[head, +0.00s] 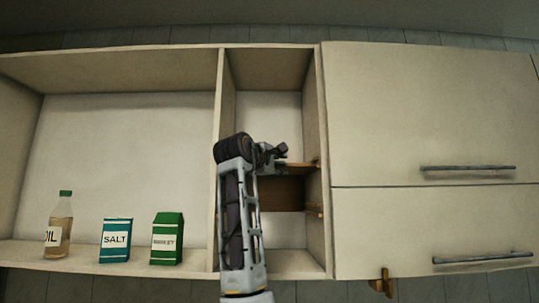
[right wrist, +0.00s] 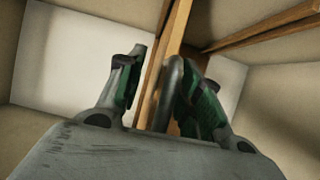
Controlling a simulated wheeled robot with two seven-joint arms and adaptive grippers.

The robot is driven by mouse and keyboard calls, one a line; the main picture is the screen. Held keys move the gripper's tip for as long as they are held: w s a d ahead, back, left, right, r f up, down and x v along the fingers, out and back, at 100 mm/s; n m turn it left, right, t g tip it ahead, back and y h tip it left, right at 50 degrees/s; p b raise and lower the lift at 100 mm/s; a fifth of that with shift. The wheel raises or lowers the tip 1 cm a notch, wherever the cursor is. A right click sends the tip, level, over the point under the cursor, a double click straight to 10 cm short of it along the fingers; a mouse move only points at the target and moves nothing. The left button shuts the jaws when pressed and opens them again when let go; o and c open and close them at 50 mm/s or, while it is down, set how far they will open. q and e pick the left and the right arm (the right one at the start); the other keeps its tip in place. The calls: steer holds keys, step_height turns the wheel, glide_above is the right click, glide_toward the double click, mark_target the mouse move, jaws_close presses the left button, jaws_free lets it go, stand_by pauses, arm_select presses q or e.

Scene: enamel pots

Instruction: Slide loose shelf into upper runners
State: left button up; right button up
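The loose wooden shelf (head: 301,165) shows as a thin brown front edge in the narrow middle compartment of the cabinet. In the right wrist view its board (right wrist: 152,82) runs between the two fingers. My right gripper (head: 281,155) is at the compartment's front and appears shut on the shelf's edge. It shows closer in the right wrist view (right wrist: 157,92). The arm hides the shelf's left part and the left-hand runners. A wooden runner (head: 314,211) shows lower on the right wall. Wooden strips (right wrist: 262,27) run along a wall in the right wrist view. My left gripper is not in view.
The left bay holds an oil bottle (head: 60,225), a salt box (head: 115,240) and a green box (head: 167,240). A divider (head: 222,100) separates it from the middle compartment. Closed doors (head: 425,110) with bar handles stand right. A brass-coloured fitting (head: 384,283) hangs below.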

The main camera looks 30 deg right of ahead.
steer(key=v, duration=1.1)
stand_by(0.6)
